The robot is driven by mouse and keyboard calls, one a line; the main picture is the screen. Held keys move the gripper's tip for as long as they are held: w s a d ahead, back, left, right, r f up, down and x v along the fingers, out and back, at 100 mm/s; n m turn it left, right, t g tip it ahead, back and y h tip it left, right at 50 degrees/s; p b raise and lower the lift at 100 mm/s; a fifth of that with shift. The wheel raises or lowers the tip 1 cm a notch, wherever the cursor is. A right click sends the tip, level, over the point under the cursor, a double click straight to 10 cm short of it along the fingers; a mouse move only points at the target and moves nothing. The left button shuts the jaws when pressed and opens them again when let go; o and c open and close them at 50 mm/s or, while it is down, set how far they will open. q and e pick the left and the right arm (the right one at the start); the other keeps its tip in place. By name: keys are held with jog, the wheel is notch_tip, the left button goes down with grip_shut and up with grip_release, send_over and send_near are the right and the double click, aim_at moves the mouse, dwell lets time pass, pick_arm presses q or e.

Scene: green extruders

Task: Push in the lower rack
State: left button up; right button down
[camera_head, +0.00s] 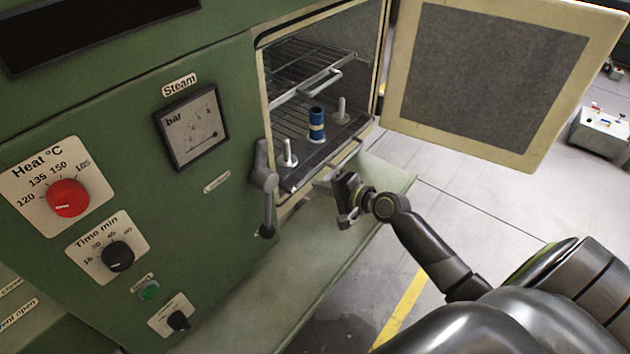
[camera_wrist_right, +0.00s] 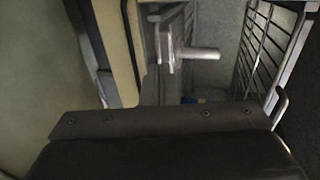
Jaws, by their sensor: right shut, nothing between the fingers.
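The lower rack (camera_head: 327,152) is in the open chamber of the green machine. It has wire bars and a dark front strip, close to the chamber's front edge. Two pale posts stand near its front, left (camera_head: 289,154) and right (camera_head: 341,108). A blue spool with a yellowish band (camera_head: 316,126) stands upright between them. My right gripper (camera_head: 324,183) is shut and empty, just outside the opening and below the rack's front strip. I cannot tell whether it touches the rack. My left gripper is not in view.
An upper wire rack (camera_head: 300,75) sits above the lower one. The chamber door (camera_head: 495,75) stands wide open to the right. A dark door handle (camera_head: 264,188) is left of the opening. A green ledge (camera_head: 310,265) runs below. Wire bars (camera_wrist_right: 265,45) show in the right wrist view.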

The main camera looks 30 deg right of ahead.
aim_at(287, 170)
jog(key=shift+w+a+r, duration=0.1)
jog(key=shift+w+a, duration=0.25)
jog(key=shift+w, duration=0.5)
jog(key=shift+w+a, duration=0.1)
jog(key=shift+w, duration=0.15)
jog(key=w+a, duration=0.1)
jog(key=w, duration=0.2)
jog(key=w+a+b, duration=0.1)
jog(key=w, duration=0.2)
jog(key=w+a, duration=0.1)
jog(key=w, duration=0.2)
jog(key=shift+a, duration=0.3)
jog(key=shift+s+r, duration=0.1)
